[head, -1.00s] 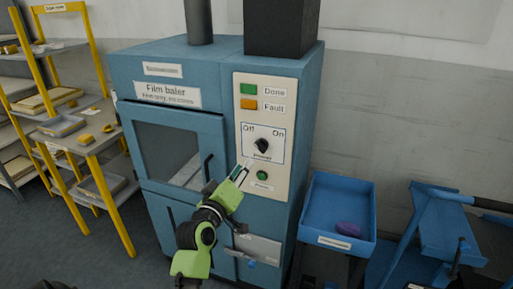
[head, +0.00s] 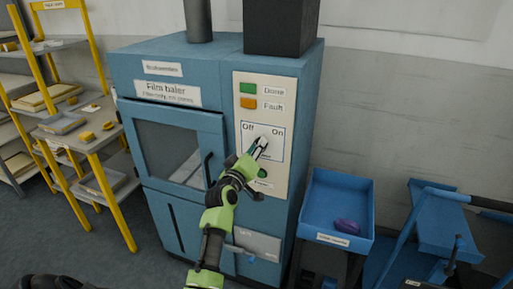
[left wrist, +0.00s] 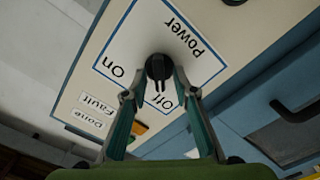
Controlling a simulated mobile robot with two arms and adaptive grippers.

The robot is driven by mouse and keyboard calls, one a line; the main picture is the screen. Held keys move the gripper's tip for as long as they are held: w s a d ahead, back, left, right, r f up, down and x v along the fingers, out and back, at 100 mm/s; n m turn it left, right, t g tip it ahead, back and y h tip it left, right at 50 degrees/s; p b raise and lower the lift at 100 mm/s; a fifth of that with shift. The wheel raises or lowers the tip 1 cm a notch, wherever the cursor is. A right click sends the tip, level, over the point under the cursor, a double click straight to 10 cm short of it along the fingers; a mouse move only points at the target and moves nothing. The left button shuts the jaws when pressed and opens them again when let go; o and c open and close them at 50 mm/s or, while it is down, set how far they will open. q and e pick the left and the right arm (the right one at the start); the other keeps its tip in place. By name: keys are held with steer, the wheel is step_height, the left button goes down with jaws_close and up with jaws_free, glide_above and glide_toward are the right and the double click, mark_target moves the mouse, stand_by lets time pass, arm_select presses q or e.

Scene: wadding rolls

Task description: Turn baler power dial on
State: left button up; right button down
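The blue film baler (head: 168,60) stands in the middle of the head view. Its cream control panel (head: 283,125) has a dial field marked "Off" at left and "On" at right. The black power dial (left wrist: 158,68) shows in the left wrist view, with "On", "Off" and "Power" printed around it. My left gripper (head: 260,148) reaches up to the dial and mostly hides it in the head view. In the left wrist view the gripper's fingers (left wrist: 160,78) close in on both sides of the dial and appear to touch it.
Above the dial are a green "Done" lamp (head: 248,88) and an orange "Fault" lamp (head: 248,102); a green button (head: 263,173) sits below. The baler door handle (head: 208,168) is left of my arm. A blue bin (head: 330,188) with a purple item stands right.

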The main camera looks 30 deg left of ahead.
arm_select(q)
jaws_close()
steer(key=shift+m, duration=0.5)
steer(key=m+p, duration=0.1)
steer(key=m, duration=0.4)
steer(key=m+p, duration=0.1)
steer(key=m, duration=0.5)
steer(key=m+p, duration=0.2)
steer(key=m, duration=0.3)
steer(key=shift+w+d+m, duration=0.1)
steer(key=shift+d+m, duration=0.3)
steer(key=shift+m, duration=0.3)
jaws_free()
